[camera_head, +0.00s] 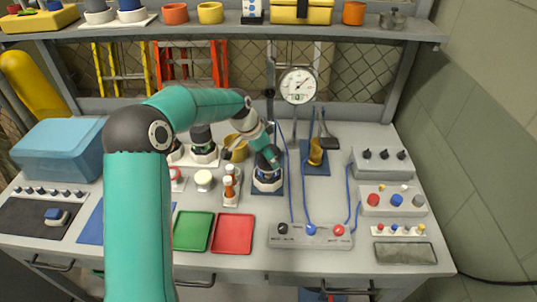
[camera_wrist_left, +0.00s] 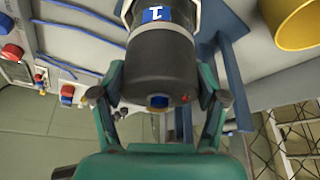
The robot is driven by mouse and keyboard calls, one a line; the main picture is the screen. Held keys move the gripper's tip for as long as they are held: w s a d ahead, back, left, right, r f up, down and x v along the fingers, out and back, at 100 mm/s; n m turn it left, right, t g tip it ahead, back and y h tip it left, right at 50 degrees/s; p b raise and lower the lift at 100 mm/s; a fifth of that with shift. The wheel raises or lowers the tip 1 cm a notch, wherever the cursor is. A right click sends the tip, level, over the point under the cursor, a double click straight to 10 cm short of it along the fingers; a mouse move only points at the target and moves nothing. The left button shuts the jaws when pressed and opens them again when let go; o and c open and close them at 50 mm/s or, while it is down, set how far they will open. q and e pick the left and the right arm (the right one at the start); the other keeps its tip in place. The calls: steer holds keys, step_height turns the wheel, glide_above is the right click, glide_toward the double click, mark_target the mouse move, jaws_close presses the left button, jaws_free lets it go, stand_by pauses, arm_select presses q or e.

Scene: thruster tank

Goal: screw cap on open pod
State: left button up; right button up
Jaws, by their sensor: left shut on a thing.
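My left gripper (camera_head: 268,160) is on the teal arm and reaches down over the bench just in front of the dial gauge. In the left wrist view its two fingers (camera_wrist_left: 160,100) are closed on the sides of a dark grey cylinder, which looks like the cap (camera_wrist_left: 160,65). In the head view the pod (camera_head: 267,185) stands on a blue mat below the gripper. My right gripper is not in view.
A dial gauge (camera_head: 298,86) stands behind the pod. A yellow cup (camera_head: 236,148) and white holders are to its left. A grey connector box (camera_head: 310,235) with blue cables is in front to the right. Green (camera_head: 193,231) and red (camera_head: 232,234) trays lie in front to the left.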

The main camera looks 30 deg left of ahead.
arm_select(q)
steer(key=shift+d, duration=0.15)
steer(key=o, duration=1.1)
steer(key=shift+s+a+r, duration=0.15)
steer(key=shift+a+r, duration=0.05)
steer(key=shift+r, duration=0.35)
steer(key=v, duration=1)
steer(key=shift+r, duration=0.25)
